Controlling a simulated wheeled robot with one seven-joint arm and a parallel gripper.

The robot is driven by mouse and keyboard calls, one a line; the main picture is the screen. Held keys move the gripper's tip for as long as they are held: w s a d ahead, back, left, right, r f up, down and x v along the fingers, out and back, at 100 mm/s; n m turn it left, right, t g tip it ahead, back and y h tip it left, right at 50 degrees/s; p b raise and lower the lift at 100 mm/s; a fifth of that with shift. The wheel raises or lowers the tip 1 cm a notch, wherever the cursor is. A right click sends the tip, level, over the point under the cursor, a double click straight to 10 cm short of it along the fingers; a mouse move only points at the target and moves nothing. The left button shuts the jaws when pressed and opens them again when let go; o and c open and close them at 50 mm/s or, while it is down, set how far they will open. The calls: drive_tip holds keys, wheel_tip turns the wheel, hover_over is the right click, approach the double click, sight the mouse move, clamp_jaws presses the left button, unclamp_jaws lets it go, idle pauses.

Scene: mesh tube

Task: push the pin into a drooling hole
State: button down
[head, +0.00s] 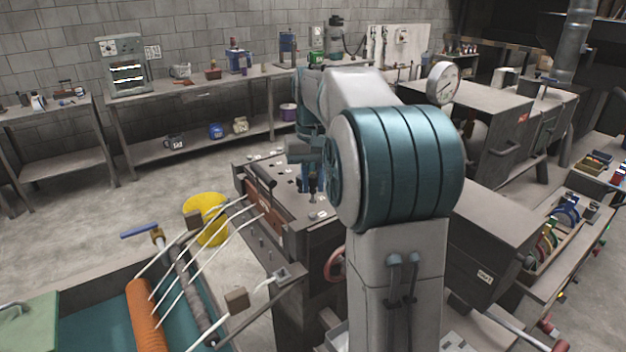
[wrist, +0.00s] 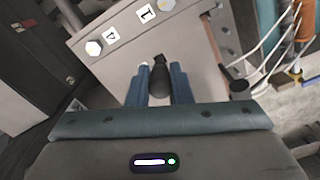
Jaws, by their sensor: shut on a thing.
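My gripper (wrist: 160,72) is shut on a dark pin (wrist: 159,82), held between its blue fingers with a pale tip pointing away. In the head view, my gripper (head: 312,187) is above the top of a grey machine block (head: 290,215), partly hidden by my arm. Number plates and small white pieces lie on this top (wrist: 120,60) in the wrist view. Several thin white strands (head: 222,216) curve from the block's brown front (head: 262,208) towards an orange roller (head: 146,318). I cannot tell whether the pin touches anything or which hole drools.
A dark bar handle (head: 259,182) runs along the block's front edge. A yellow bucket (head: 205,218) stands on the floor beside the block. A red handwheel (head: 334,264) is on its side. A bench (head: 200,88) with tools stands along the wall. Open floor (head: 90,215) lies left.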

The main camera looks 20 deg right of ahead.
drive_tip(key=shift+f+b, duration=0.7)
drive_tip(key=shift+f, duration=0.45)
idle(0.7)
drive_tip(key=c, duration=1.2)
unclamp_jaws()
wheel_tip(320, 180, up, 14)
drive_tip(key=s+a+f+n+t, duration=0.1)
drive_tip(key=s+a+f, duration=0.4)
drive_tip(key=s+f, duration=0.5)
drive_tip(key=s+a+f+n+t, duration=0.1)
drive_tip(key=s+a+f+t, duration=0.1)
drive_tip(key=s+a+f, duration=0.3)
drive_tip(key=s+f, duration=0.4)
drive_tip(key=s, duration=0.5)
drive_tip(key=shift+a+f+n+t, duration=0.3)
drive_tip(key=shift+a+f+t, duration=0.05)
drive_tip(key=shift+t, duration=0.05)
